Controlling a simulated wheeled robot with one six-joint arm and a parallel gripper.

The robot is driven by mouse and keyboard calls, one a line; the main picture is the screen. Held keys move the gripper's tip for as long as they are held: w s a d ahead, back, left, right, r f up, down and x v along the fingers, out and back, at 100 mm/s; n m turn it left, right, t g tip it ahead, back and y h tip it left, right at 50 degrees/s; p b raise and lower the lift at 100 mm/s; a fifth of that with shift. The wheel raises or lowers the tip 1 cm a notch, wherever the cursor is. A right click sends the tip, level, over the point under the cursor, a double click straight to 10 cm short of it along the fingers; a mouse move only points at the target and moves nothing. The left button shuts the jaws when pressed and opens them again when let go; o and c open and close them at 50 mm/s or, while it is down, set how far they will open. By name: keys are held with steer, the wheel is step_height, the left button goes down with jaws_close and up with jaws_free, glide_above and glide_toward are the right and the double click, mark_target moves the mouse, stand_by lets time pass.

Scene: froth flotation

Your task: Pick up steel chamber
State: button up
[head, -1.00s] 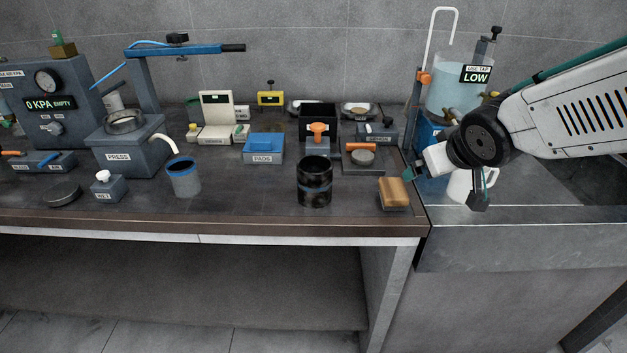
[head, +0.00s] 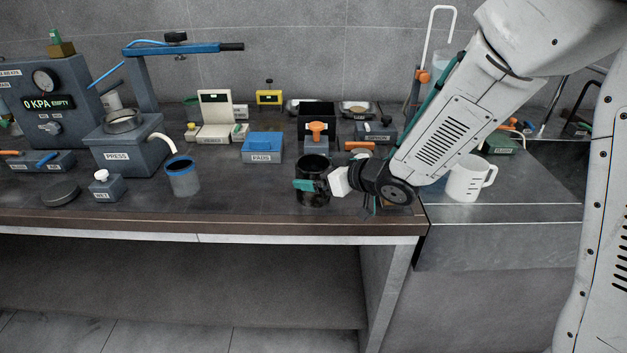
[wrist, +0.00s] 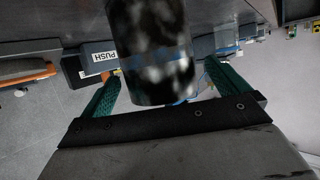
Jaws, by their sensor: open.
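The steel chamber (head: 314,168), a dark shiny cylinder with a mottled surface and a bluish band, stands upright near the bench's front edge in the head view. In the wrist view the chamber (wrist: 152,45) fills the top middle, between the two green fingers. My gripper (wrist: 160,84) is open around it, one finger on each side, with a gap visible on both sides. In the head view my gripper (head: 308,185) reaches in from the right, one teal finger in front of the chamber. The other finger is hidden there.
A blue-rimmed cup (head: 183,179) stands to the left, with clear bench between. The PADS box (head: 262,149) and an orange-knobbed block (head: 317,140) are behind. A white jug (head: 468,180) stands at the right. My arm hides the tan block seen earlier.

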mark_target(310, 166)
steer(key=shift+x, duration=1.2)
steer(key=c, duration=1.6)
